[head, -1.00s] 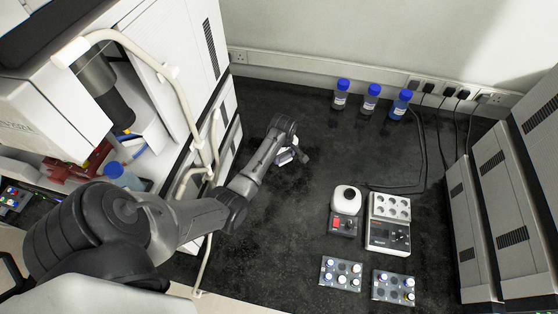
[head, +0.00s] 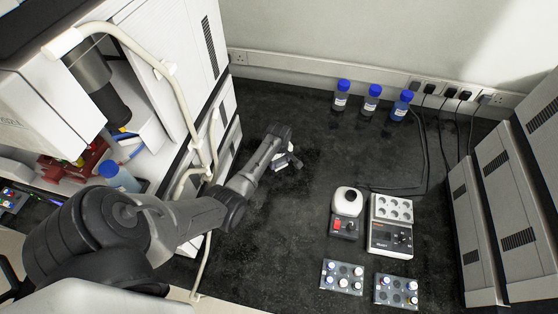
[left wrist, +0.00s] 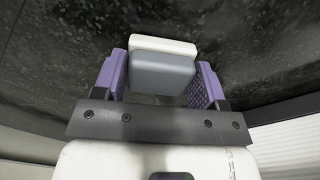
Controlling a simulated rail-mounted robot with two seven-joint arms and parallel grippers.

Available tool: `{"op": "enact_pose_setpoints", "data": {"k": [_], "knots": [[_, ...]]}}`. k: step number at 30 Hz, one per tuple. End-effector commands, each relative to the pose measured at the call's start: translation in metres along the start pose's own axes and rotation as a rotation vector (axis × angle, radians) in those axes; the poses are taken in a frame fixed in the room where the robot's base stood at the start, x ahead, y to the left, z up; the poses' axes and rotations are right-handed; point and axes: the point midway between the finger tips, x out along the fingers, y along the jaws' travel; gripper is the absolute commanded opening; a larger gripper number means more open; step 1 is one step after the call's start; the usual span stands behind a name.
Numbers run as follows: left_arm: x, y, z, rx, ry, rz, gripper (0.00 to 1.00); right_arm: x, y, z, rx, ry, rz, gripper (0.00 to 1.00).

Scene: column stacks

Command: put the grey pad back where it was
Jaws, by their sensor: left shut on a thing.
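The grey pad (left wrist: 162,75) shows in the left wrist view as a grey block with a paler layer along its far side. It sits between the purple fingers of my left gripper (left wrist: 160,85), which is shut on it. In the head view my left gripper (head: 288,161) is over the dark bench, left of the middle, close to the white instrument stack. The pad is too small and too covered by the gripper to make out there. I cannot tell whether the pad touches the bench. My right gripper is not in view.
The white instrument stack (head: 190,45) with pale tubing rises on the left. Blue-capped bottles (head: 371,98) stand at the back. A small white-topped mixer (head: 347,203), a heater block (head: 391,238) and two vial racks (head: 342,277) are right of centre. Bare bench lies between.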

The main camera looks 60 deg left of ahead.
Motion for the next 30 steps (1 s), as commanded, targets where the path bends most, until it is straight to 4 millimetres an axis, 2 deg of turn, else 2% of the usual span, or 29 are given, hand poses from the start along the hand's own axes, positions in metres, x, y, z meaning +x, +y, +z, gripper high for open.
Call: {"op": "enact_pose_setpoints", "data": {"k": [2,3,11,20,23,30], "knots": [[0.002,0.000,0.000,0.000,0.000,0.000,0.46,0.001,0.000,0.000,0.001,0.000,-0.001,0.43],[0.002,0.000,0.000,0.000,0.000,0.000,0.67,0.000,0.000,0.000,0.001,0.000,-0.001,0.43],[0.002,0.000,0.000,0.000,0.000,-0.001,0.91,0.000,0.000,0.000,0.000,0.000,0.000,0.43],[-0.003,0.000,0.000,0.000,0.000,0.000,0.91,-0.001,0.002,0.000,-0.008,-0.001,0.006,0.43],[-0.015,0.001,0.000,0.000,0.000,0.001,0.91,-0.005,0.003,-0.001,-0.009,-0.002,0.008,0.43],[-0.059,0.001,0.000,0.000,0.001,0.002,0.91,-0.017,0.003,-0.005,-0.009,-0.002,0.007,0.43]]}}
